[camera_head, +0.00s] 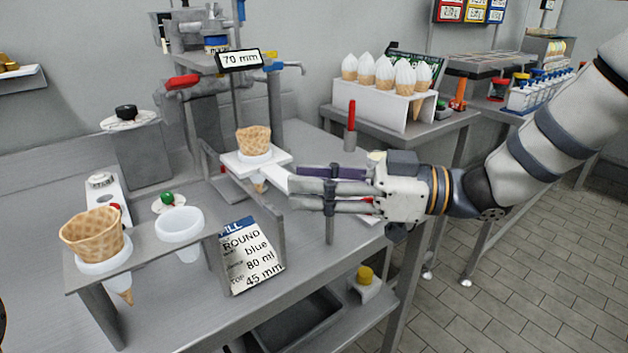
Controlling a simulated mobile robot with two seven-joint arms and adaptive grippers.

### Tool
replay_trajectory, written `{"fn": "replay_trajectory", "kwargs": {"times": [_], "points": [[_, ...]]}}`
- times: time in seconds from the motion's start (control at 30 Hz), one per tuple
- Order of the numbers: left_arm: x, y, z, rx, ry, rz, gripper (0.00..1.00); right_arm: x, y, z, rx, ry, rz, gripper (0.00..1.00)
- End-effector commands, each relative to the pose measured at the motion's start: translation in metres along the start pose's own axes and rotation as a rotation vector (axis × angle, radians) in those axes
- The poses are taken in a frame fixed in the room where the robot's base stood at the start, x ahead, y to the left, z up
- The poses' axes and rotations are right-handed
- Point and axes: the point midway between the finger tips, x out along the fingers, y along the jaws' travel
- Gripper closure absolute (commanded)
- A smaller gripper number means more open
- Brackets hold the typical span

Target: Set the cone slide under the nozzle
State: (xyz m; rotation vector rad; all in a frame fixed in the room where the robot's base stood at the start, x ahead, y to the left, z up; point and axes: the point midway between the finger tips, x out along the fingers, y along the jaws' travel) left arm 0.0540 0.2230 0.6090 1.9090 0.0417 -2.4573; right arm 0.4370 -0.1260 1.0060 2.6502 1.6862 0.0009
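The cone slide (277,158) is a white plate on a grey stand, below the machine's head. A waffle cone (254,139) sits upright in its ring, its tip showing below the plate. A white tongue of the slide runs right toward my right gripper (297,190). The gripper's grey fingers point left at the tongue's end and overlap it in the picture. I cannot tell whether they touch or grip it. The nozzle itself is not clearly visible among the machine parts above the cone. My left gripper is not in view.
A "70 mm" sign (240,59) hangs on the machine. At front left, a rack (150,256) holds a larger waffle cone (92,236) and an empty white cup (180,229). An order card (251,257) leans beside it. A white stand (376,109) with filled cones is behind.

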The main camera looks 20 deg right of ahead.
Motion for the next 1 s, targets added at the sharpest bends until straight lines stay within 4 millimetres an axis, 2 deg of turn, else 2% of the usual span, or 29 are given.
{"fn": "replay_trajectory", "kwargs": {"times": [0.03, 0.13, 0.37, 0.7, 0.83, 1.0], "points": [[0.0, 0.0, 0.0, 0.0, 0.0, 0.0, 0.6, 0.0, 0.0, 0.0, 0.0, 0.0, 0.0, 0.79], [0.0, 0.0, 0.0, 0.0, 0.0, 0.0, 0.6, 0.0, 0.0, 0.0, 0.0, 0.0, 0.0, 1.0], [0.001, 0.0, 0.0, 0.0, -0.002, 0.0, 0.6, 0.002, 0.002, 0.001, 0.0, -0.001, 0.0, 1.0], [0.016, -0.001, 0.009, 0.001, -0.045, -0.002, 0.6, 0.049, 0.05, 0.004, 0.001, -0.004, 0.0, 1.0], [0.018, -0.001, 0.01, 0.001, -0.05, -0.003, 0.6, 0.057, 0.058, 0.002, 0.002, -0.001, 0.001, 1.0], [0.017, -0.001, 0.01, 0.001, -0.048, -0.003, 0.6, 0.057, 0.058, 0.0, 0.001, 0.0, 0.001, 1.0]]}}
